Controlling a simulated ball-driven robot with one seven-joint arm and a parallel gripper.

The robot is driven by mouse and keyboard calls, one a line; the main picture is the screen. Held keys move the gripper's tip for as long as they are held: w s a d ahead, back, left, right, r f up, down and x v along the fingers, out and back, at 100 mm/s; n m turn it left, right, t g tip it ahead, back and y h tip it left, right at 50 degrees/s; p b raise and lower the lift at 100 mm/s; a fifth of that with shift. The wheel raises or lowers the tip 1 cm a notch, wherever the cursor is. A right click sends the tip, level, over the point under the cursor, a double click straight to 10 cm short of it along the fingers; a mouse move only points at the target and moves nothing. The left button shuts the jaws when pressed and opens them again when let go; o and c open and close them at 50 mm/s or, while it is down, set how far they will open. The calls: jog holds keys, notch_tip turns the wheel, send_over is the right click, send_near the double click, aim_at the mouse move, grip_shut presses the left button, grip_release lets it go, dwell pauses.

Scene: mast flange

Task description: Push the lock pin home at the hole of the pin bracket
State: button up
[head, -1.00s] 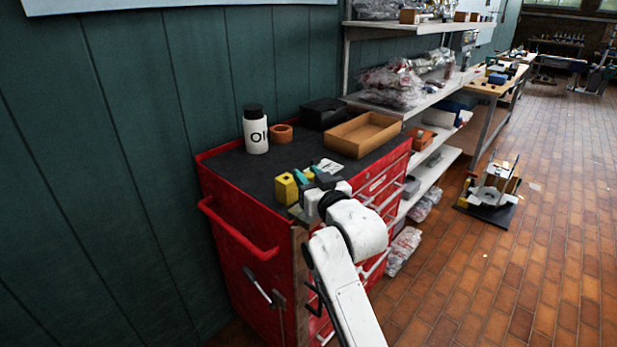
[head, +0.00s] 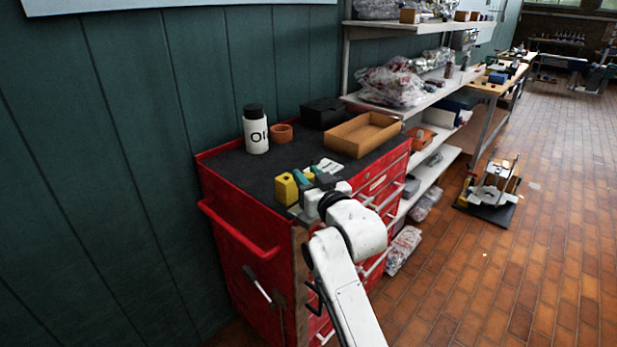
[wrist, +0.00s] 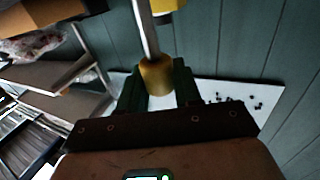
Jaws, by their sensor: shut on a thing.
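My gripper (wrist: 157,88) has dark green fingers. They are shut on the gold-coloured collar of the lock pin (wrist: 155,72). The pin's bright metal rod runs from the collar to the top edge of the wrist view. A yellow block (wrist: 165,6), which looks like part of the pin bracket, shows beside the rod there. In the head view, the yellow block (head: 286,189) stands near the front edge of the cabinet top, just left of my teal-looking gripper fingers (head: 303,177). The hole is hidden, and I cannot tell how far the rod sits in it.
The red tool cabinet (head: 235,235) has a dark top. A white bottle (head: 256,135), an orange-brown pot (head: 281,133), a black box (head: 322,112) and an open wooden tray (head: 362,135) stand toward its back. Shelves (head: 420,105) stand beyond it. Tiled floor lies at right.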

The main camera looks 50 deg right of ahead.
jog(key=shift+f+b, duration=3)
jog(key=shift+f, duration=1.15)
jog(key=o, duration=1.2)
jog(key=shift+c, duration=0.2)
jog(key=shift+s, duration=0.1)
jog(key=b+v, duration=0.1)
jog(key=v, duration=0.9)
jog(key=shift+s+a, duration=0.15)
jog(key=shift+s, duration=0.15)
